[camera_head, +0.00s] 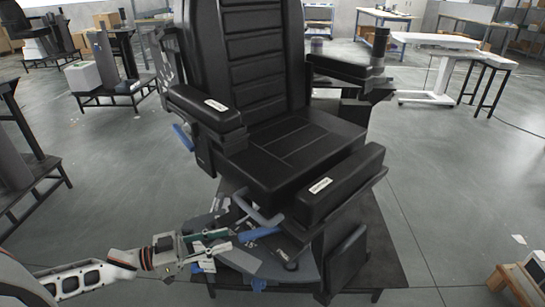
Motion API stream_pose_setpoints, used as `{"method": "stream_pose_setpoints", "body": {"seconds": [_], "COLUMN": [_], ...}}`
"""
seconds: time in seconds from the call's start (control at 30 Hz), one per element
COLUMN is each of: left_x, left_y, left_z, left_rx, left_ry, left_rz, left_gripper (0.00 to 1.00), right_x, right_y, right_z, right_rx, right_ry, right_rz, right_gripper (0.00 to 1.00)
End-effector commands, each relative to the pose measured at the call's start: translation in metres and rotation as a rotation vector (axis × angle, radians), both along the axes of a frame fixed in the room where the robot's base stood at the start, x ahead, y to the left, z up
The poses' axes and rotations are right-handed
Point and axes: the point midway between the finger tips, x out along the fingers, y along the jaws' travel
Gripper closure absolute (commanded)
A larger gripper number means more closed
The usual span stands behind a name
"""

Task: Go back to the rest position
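My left arm comes in from the lower left. Its gripper (231,240) is in front of the black chair (275,145), low beside the chair's base. The two fingers point right and look spread apart, with nothing visible between them. Their tips are close to a blue lever (260,234) under the seat; I cannot tell whether they touch anything. My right arm and gripper are not in view.
The chair stands on a dark platform (385,262) and fills the middle. A wooden box (515,285) is at the lower right. A white table (435,41) and a dark bench (120,92) stand farther back. Grey floor is open on the right and left of the chair.

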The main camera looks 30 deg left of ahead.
Motion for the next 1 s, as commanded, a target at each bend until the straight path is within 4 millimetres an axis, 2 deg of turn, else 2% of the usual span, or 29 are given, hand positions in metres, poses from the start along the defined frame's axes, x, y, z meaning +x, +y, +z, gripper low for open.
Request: {"method": "stream_pose_setpoints", "body": {"seconds": [0.13, 0.23, 0.47, 0.67, 0.8, 0.9, 1.0], "left_x": [0.000, -0.003, -0.026, -0.071, -0.114, -0.143, -0.163], "left_y": [-0.001, -0.009, -0.055, -0.101, -0.129, -0.143, -0.152], "left_z": [0.000, -0.001, -0.018, -0.044, -0.062, -0.071, -0.077], "left_rx": [-0.001, 0.004, 0.067, 0.185, 0.287, 0.346, 0.387], "left_ry": [-0.001, -0.004, 0.019, 0.150, 0.289, 0.376, 0.439], "left_rz": [0.002, 0.028, 0.205, 0.378, 0.453, 0.475, 0.481], "left_gripper": [0.75, 0.75, 0.75, 0.75, 0.75, 0.75, 0.75], "right_x": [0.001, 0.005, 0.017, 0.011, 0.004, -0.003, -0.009], "right_y": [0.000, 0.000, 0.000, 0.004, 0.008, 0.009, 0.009], "right_z": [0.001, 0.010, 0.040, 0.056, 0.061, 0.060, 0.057], "right_rx": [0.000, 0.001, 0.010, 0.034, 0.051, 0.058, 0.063], "right_ry": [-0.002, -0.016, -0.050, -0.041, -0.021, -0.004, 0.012], "right_rz": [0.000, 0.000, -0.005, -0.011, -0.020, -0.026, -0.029], "right_gripper": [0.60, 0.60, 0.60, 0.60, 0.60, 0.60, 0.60]}}
